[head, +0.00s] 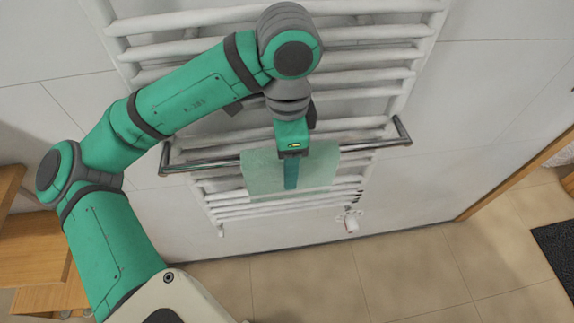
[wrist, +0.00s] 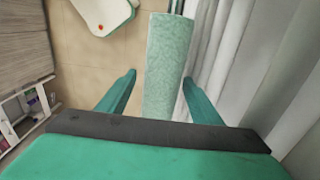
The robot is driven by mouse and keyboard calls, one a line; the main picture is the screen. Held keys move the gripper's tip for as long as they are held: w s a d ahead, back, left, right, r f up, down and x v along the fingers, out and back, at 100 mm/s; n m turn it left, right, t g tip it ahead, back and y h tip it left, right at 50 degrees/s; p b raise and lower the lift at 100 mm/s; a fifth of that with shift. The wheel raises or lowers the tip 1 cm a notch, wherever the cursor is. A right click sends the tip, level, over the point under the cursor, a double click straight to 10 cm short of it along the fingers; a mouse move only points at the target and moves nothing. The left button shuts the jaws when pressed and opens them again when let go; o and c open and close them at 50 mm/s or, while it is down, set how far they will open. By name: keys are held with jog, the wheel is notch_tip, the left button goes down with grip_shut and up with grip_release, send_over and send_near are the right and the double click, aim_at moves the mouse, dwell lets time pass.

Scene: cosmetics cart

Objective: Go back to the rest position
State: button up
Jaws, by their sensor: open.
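A light green towel (head: 261,178) hangs over a metal bar (head: 205,163) in front of a white towel radiator in the head view. In the wrist view the towel (wrist: 165,62) runs up the middle, between the two fingers. My gripper (head: 291,186) is in front of the towel in the head view and hides part of it. In the wrist view my gripper (wrist: 159,79) is open, with one finger on each side of the towel and visible gaps between. I cannot tell how deep the towel's edge reaches between the fingers.
The white radiator (head: 365,32) with several horizontal tubes is close behind my arm. Wooden shelves (head: 35,247) stand at the left, near my elbow. A door frame (head: 520,172) is at the right. The tiled floor (head: 420,270) at the lower middle is clear.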

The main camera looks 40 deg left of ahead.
notch_tip(320, 180, up, 8)
jog(key=shift+f, duration=0.1)
dwell(0.4)
